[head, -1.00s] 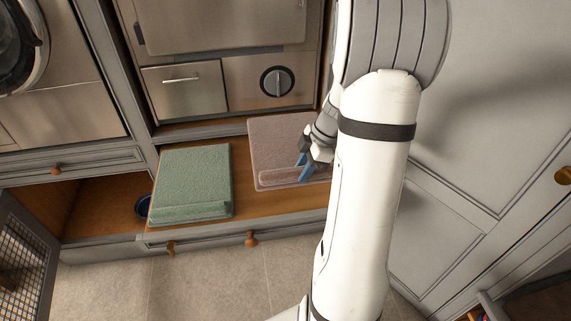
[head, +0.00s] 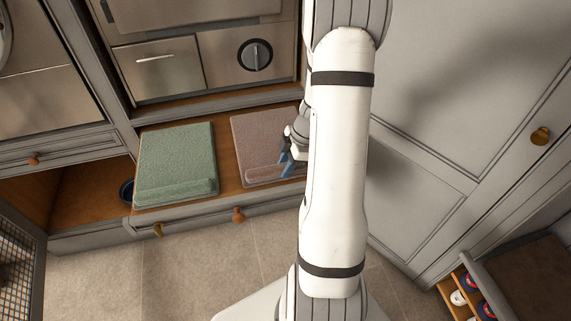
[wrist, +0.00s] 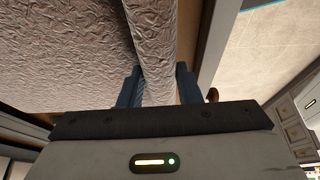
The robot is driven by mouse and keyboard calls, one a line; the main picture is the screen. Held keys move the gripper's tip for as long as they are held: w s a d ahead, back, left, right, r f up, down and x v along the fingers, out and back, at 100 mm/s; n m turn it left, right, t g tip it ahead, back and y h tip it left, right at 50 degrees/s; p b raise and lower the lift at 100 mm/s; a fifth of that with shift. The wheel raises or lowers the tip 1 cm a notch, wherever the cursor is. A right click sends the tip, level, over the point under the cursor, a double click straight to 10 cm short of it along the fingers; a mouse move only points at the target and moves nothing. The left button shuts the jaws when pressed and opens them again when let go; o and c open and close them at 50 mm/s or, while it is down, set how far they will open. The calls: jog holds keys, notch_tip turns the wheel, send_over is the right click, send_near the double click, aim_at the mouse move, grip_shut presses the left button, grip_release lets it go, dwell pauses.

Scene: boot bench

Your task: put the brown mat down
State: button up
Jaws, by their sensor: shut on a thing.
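The brown mat (head: 262,137) looks pinkish brown, with a thick rolled front edge. In the head view it is over the wooden bench, right of the green mat, and looks level. I cannot tell whether its whole underside touches the bench. My gripper (head: 288,163) is at its front right, partly hidden by my arm. In the wrist view my gripper (wrist: 158,88) has its blue fingers on both sides of the mat's rolled edge (wrist: 155,45), shut on it. My arm hides the mat's right part in the head view.
A green mat (head: 175,160) lies on the bench (head: 226,165) just left of the brown mat, with a narrow wood gap between. A blue bowl (head: 126,190) is partly hidden at its left. A grey cabinet panel (head: 440,100) stands to the right. Tiled floor (head: 190,265) lies in front.

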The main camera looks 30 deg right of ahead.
jog(key=o, duration=1.1)
jog(key=v, duration=1.1)
jog(key=shift+s+a+r+m+t+h, duration=0.2)
jog(key=shift+s+a+r+m+h, duration=0.55)
jog(key=shift+s+a+r+m, duration=2.05)
jog(key=shift+s+a+r+m+t+h, duration=0.2)
jog(key=shift+s+a+r+m+h, duration=0.6)
jog(key=shift+s+a+m, duration=2)
jog(key=shift+s+a+r+m+t+h, duration=0.2)
jog(key=shift+s+a+r+m+h, duration=0.5)
jog(key=shift+a+r+m, duration=2.4)
jog(key=a+f+n, duration=0.2)
jog(key=shift+a+f+n, duration=0.1)
jog(key=shift+a+n, duration=0.1)
jog(key=shift+n, duration=0.1)
